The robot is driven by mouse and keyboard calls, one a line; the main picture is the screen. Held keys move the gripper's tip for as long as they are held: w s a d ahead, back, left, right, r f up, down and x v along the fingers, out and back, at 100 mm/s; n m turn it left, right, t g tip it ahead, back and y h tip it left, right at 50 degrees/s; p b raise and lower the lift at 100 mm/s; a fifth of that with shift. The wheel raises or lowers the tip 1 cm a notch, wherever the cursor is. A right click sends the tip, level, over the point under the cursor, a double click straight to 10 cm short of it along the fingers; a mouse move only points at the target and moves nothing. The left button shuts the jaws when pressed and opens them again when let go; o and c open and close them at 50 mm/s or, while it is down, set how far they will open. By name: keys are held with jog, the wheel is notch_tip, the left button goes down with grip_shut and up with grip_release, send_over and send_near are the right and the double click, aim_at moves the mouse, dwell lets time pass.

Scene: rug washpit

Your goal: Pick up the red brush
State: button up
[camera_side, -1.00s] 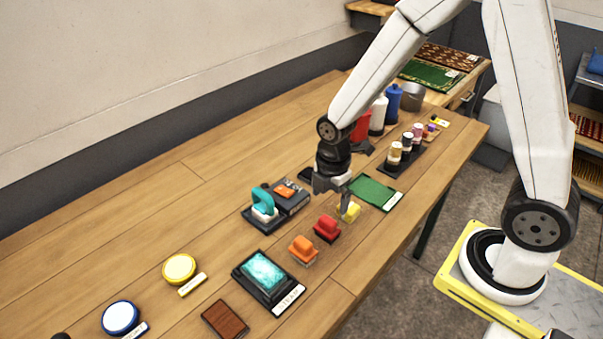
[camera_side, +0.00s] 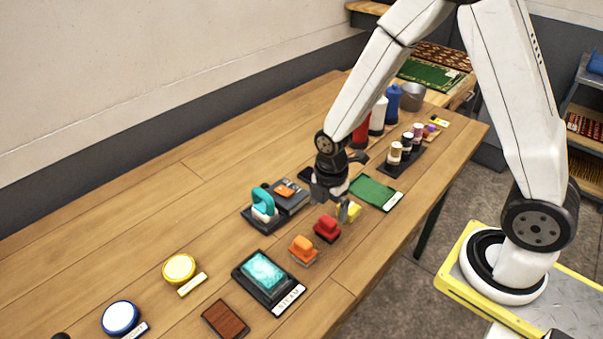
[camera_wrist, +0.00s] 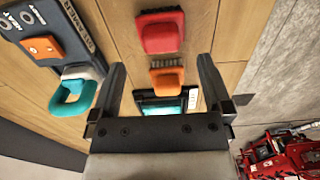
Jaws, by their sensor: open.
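The red brush (camera_side: 327,228) stands on the wooden table between the orange brush (camera_side: 303,249) and the yellow brush (camera_side: 349,211). In the wrist view the red brush (camera_wrist: 160,32) shows whole near the top, with the orange brush (camera_wrist: 167,78) below it. My gripper (camera_side: 330,203) is open and empty, above the table, just behind and above the red brush and apart from it. One finger hides part of the yellow brush. In the wrist view my gripper (camera_wrist: 162,75) shows its two fingers spread wide, the orange brush appearing between them.
A teal-handled tool (camera_side: 263,205) stands left of my gripper, beside a dark box (camera_side: 291,195). A tray with a teal block (camera_side: 264,272) lies nearer the camera. A green mat (camera_side: 374,192) and several spools lie behind right. The table's left part is mostly clear.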

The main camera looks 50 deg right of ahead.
aim_at(328, 220)
jog(key=shift+f, duration=0.1)
jog(key=shift+f, duration=2.5)
grip_shut()
jog(key=shift+r, duration=0.2)
jog(key=shift+r, duration=4.85)
